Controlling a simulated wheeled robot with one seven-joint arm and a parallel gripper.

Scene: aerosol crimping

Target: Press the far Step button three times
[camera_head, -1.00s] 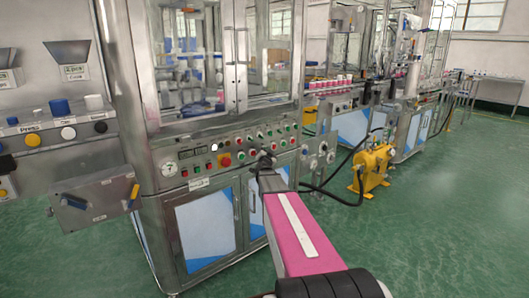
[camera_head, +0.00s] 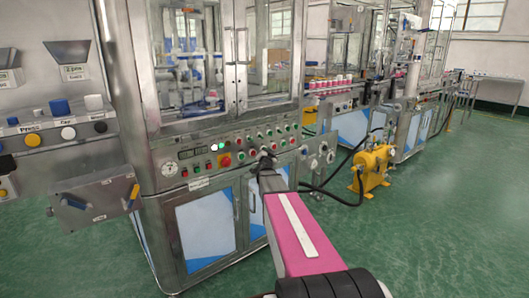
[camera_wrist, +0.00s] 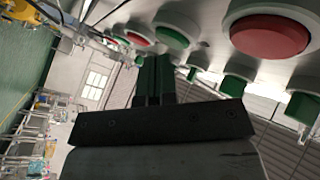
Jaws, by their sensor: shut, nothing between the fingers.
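The control panel (camera_head: 190,160) on the machine front carries rows of small red, green and dark buttons. Their labels are too small to read, so I cannot tell which is the far Step button. My gripper (camera_head: 265,153) is shut and empty, close against the panel, partly hiding the buttons behind it. In the wrist view my shut fingers (camera_wrist: 157,72) point along the panel's buttons. A large red button (camera_wrist: 270,36) is at the upper right, a green button (camera_wrist: 172,38) is near the fingertips, and another green button (camera_wrist: 238,78) is to the right. Fingertip contact cannot be told.
A glass-doored cabinet (camera_head: 185,65) stands above the panel, with blue and white metal doors (camera_head: 207,230) below. A yellow pump (camera_head: 373,168) with black hoses stands on the green floor at right. Right floor is free.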

